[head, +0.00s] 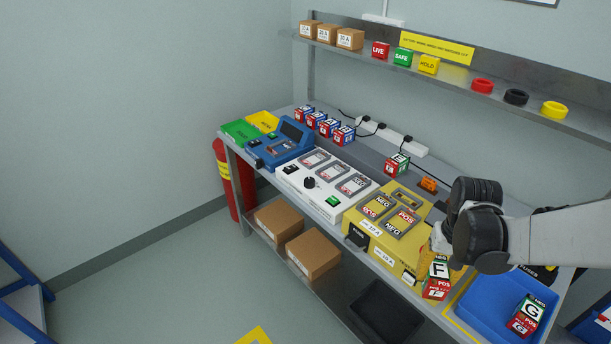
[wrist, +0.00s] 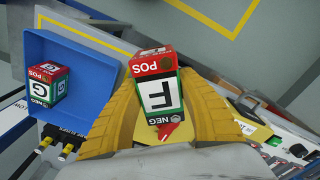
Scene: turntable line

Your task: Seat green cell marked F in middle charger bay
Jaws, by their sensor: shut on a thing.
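The green cell marked F (head: 438,269) has a white F face with red and dark bands marked POS and NEG. My gripper (head: 438,250) is shut on it, in front of the yellow charger's right end and beside the blue tray. In the wrist view the F cell (wrist: 158,92) sits between the yellow fingers (wrist: 160,120), its POS end pointing away from the palm. The white charger (head: 325,187), between the blue and yellow chargers, has three bays in a row; its middle bay (head: 333,170) shows a grey frame. I cannot make out its details.
The yellow charger (head: 350,222) has bays marked POS and NEG. A blue tray (head: 470,305) holds a cell marked G (head: 528,315). A blue charger (head: 262,152) stands left. Several cells line the back, one more (head: 397,165) behind the white charger. A shelf (head: 470,72) overhangs the bench.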

